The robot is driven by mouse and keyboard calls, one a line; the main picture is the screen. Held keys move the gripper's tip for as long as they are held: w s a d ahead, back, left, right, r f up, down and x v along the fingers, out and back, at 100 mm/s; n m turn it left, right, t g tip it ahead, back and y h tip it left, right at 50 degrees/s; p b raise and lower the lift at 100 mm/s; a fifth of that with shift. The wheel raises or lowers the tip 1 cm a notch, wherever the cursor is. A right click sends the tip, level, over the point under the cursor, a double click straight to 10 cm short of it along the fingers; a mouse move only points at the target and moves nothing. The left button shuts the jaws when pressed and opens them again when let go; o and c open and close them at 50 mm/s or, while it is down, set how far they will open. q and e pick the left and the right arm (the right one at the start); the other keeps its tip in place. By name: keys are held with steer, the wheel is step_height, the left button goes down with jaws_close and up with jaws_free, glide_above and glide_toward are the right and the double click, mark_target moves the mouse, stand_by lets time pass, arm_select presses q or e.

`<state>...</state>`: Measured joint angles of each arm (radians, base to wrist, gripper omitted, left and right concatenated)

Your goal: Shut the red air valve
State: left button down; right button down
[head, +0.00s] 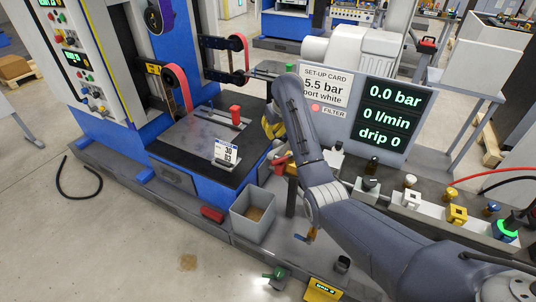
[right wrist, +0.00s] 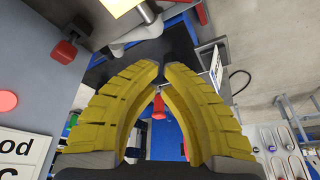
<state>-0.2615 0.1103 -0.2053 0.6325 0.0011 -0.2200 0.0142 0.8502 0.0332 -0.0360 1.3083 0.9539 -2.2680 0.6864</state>
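A red lever-like part (head: 281,160) shows beside my right forearm in the head view, near a dark upright post. It looks like the red air valve's handle, but my arm partly hides it, and I cannot tell its setting. My right gripper (head: 272,125) has yellow fingers and is above the right edge of the black plate, a little beyond the red lever. In the right wrist view the finger tips (right wrist: 162,70) come together with nothing visible between them. My left gripper is not in view.
A grey bin (head: 254,212), a blue-handled valve (head: 303,238) and a green-handled part (head: 275,276) are nearby. The display (head: 388,116) reads 0.0 bar, 0 l/min.

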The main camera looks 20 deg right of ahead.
mark_target(284, 159)
steer(key=s+x, duration=0.1)
steer(key=x, duration=1)
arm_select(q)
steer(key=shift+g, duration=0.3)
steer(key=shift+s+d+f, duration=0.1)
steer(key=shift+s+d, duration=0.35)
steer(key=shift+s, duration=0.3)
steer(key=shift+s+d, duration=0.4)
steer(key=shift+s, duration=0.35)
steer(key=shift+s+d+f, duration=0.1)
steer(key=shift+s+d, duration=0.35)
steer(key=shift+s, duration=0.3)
arm_select(e)
steer(key=shift+g, duration=0.3)
steer(key=shift+s+d+r, duration=0.1)
steer(key=shift+s+r, duration=0.1)
steer(key=shift+s, duration=0.85)
steer(key=shift+s+d+r, duration=0.1)
steer(key=shift+s+r, duration=0.15)
steer(key=shift+s, duration=0.85)
steer(key=shift+s+n, duration=0.15)
steer(key=shift+n, duration=0.25)
